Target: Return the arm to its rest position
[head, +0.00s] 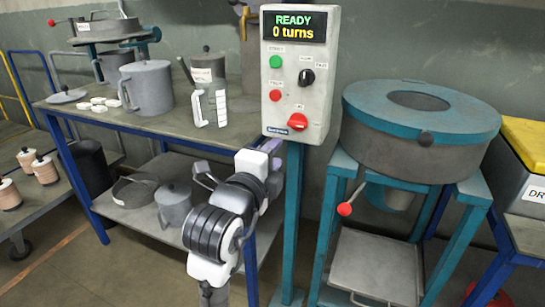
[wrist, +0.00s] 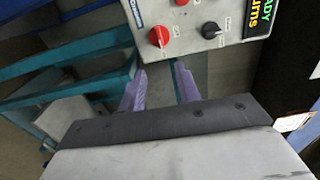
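My arm is raised in the middle of the head view, with my gripper (head: 268,160) just below the control box (head: 300,75). In the wrist view my gripper's two purple fingers (wrist: 160,82) stand apart with nothing between them. They point toward the lower edge of the control box (wrist: 190,25), which appears turned on its side. The box display reads "READY" and "0 turns". The box has a green button, a red button, a black knob and a red knob. In the head view my wrist hides part of the bench legs and shelf.
A round teal-rimmed machine (head: 420,120) stands right of the box's post. A grey bin with a yellow lid (head: 525,140) is at far right. A low cart (head: 35,205) is at left.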

